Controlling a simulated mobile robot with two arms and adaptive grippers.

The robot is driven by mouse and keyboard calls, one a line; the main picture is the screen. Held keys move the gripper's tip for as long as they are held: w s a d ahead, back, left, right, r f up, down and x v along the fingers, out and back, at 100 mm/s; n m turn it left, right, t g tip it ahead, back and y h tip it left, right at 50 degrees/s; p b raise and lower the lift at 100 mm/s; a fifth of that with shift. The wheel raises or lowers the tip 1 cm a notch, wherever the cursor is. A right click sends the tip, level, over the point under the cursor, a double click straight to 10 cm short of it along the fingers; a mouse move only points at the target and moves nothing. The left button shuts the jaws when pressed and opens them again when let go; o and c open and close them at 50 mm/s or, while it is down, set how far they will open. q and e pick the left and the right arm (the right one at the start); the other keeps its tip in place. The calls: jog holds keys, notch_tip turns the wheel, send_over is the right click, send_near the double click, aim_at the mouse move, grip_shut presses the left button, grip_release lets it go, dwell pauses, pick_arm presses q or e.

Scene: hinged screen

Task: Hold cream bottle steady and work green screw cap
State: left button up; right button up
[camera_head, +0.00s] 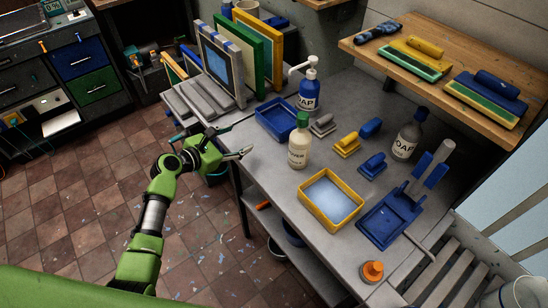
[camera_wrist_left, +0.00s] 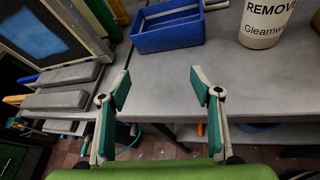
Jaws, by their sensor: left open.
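The cream bottle (camera_head: 299,146) stands upright on the grey table, near its front edge. Its green screw cap (camera_head: 303,119) sits on top. In the left wrist view the lower part of the bottle (camera_wrist_left: 265,22) shows at the upper right, with its cap out of frame. My left gripper (camera_head: 246,151) is at the table's front edge, to the left of the bottle and apart from it. In the left wrist view the left gripper's two fingers (camera_wrist_left: 158,85) are spread with nothing between them. My right gripper is not in view.
A blue tray (camera_head: 276,119) lies just behind the bottle, and a blue soap pump bottle (camera_head: 309,92) stands farther back. A yellow tray (camera_head: 331,199) is at the right front. Framed screens (camera_head: 222,62) stand at the left. Bare tabletop (camera_head: 255,166) lies left of the bottle.

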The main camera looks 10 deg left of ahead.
aim_at(290, 157)
pick_arm(q)
jog(key=s+d+g+h, duration=0.1)
jog(key=s+d, duration=0.1)
jog(key=d, duration=0.2)
jog(key=s+d+m+g+h, duration=0.1)
jog(key=s+d, duration=0.1)
jog(key=d, duration=0.2)
jog(key=s+d+r+g+h, duration=0.1)
jog(key=s+d+h, duration=0.1)
jog(key=d, duration=0.2)
jog(key=shift+s+d+m+g, duration=0.25)
jog(key=shift+d+m+g, duration=0.05)
jog(key=shift+m, duration=0.1)
jog(key=shift+d, duration=0.25)
jog(key=shift+w+d+f, duration=0.1)
jog(key=shift+w+d, duration=0.05)
jog(key=shift+d, duration=0.15)
jog(key=x, duration=0.7)
jog(key=shift+w+d+f, duration=0.1)
jog(key=shift+d+f, duration=0.05)
jog(key=c, duration=1.4)
jog(key=shift+c, duration=0.2)
jog(key=shift+f, duration=0.15)
